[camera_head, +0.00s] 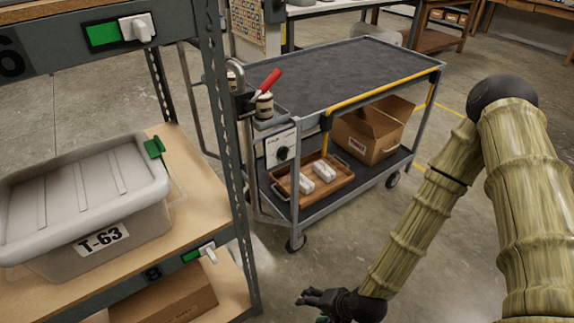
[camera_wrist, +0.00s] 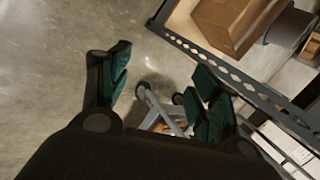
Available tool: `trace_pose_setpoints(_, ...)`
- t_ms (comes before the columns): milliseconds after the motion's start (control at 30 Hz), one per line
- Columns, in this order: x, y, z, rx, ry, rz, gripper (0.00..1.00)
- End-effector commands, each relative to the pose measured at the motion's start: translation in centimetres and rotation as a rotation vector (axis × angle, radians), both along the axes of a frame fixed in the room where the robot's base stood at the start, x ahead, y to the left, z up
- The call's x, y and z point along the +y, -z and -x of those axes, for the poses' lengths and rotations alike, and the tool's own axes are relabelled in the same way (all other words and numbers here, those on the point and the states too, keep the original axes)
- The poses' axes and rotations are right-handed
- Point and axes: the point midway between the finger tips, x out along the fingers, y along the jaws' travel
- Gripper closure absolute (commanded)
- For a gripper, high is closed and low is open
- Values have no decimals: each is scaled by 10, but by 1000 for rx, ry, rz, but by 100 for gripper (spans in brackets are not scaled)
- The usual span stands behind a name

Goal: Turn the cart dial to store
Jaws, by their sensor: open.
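The cart (camera_head: 350,75) stands in the middle of the head view, with a dark top and a lower shelf. Its dial (camera_head: 282,153) is a dark round knob on a white plate at the cart's near left end. The plate's markings are too small to read. My gripper (camera_head: 318,300) is low at the bottom of the head view, in front of the cart and well apart from the dial. In the wrist view my gripper (camera_wrist: 160,90) is open, with nothing between its dark green fingers. The dial cannot be made out in the wrist view.
A shelf rack with a grey bin (camera_head: 85,205) marked T-63 stands at left, its post (camera_head: 228,150) close to the dial. The cart carries a red-handled lever (camera_head: 270,80), a wooden tray (camera_head: 330,185) and a cardboard box (camera_head: 370,135). Floor in front is clear.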

Motion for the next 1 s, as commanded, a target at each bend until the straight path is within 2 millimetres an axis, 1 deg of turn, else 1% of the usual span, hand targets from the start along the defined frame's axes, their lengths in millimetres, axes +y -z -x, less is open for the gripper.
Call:
trace_pose_setpoints(33, 11, -1, -22, -24, 56, -67, 38)
trace_pose_setpoints(67, 17, -7, -35, -38, 90, -109, 38)
trace_pose_setpoints(100, 24, -15, -53, -55, 133, -165, 38)
trace_pose_setpoints(167, 34, -30, -80, -83, 195, -251, 38)
trace_pose_setpoints(200, 39, -41, -97, -100, 234, -309, 38)
trace_pose_setpoints(233, 42, -49, -111, -113, 262, -353, 38)
trace_pose_setpoints(267, 44, -58, -124, -125, 291, -396, 38)
trace_pose_setpoints(300, 46, -72, -141, -143, 326, -456, 38)
trace_pose_setpoints(367, 48, -94, -167, -169, 376, -547, 38)
trace_pose_setpoints(400, 47, -109, -183, -187, 407, -607, 38)
trace_pose_setpoints(533, 39, -159, -229, -236, 489, -790, 38)
trace_pose_setpoints(600, 32, -184, -247, -258, 519, -875, 38)
trace_pose_setpoints(700, 23, -214, -266, -282, 546, -967, 38)
trace_pose_setpoints(800, 15, -233, -277, -296, 563, -1026, 38)
trace_pose_setpoints(900, 13, -243, -282, -303, 568, -1054, 38)
trace_pose_setpoints(1000, 16, -245, -287, -303, 567, -1061, 38)
